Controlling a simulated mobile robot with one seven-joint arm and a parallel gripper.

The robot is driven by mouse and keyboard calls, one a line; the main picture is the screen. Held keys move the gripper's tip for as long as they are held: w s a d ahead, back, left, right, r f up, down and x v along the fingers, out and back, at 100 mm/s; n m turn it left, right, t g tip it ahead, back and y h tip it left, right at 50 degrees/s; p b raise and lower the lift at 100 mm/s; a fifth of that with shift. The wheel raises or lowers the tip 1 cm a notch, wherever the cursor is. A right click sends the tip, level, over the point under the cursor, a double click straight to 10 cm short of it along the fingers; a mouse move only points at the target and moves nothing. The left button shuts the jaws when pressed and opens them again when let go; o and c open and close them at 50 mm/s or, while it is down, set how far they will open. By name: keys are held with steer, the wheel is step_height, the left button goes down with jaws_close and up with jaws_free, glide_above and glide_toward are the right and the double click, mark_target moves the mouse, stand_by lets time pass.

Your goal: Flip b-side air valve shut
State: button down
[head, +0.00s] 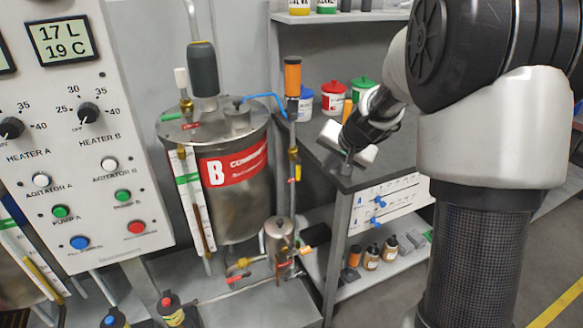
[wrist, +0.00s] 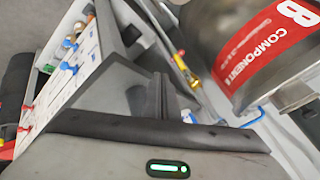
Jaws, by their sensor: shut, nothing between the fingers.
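The steel tank with the red B label (head: 233,165) stands at centre; its label also shows at the upper right of the wrist view (wrist: 275,45). A white panel marked A and B (head: 398,193) sits below the bench top at right, with blue handles (head: 378,202). In the wrist view the panel (wrist: 55,88) is at left, with blue and red handles. I cannot tell which handle is the b-side air valve. My gripper (head: 346,170) is shut and empty near the bench corner, above and left of the panel. Its fingers (wrist: 162,97) touch no handle visibly.
The grey bench top (head: 400,150) and its post (head: 340,215) are close to my gripper. Bottles (head: 371,257) stand on the lower shelf. A control panel (head: 85,165) fills the left.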

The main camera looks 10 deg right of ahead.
mark_target(298, 170)
steer(key=shift+w+f, duration=0.2)
steer(key=shift+f, duration=0.15)
steer(key=w+a+f+b, duration=0.1)
steer(key=w+a+f, duration=0.3)
steer(key=w+f, duration=0.4)
steer(key=shift+w+a, duration=0.15)
steer(key=shift+a, duration=0.1)
stand_by(0.5)
steer(key=shift+y, duration=0.3)
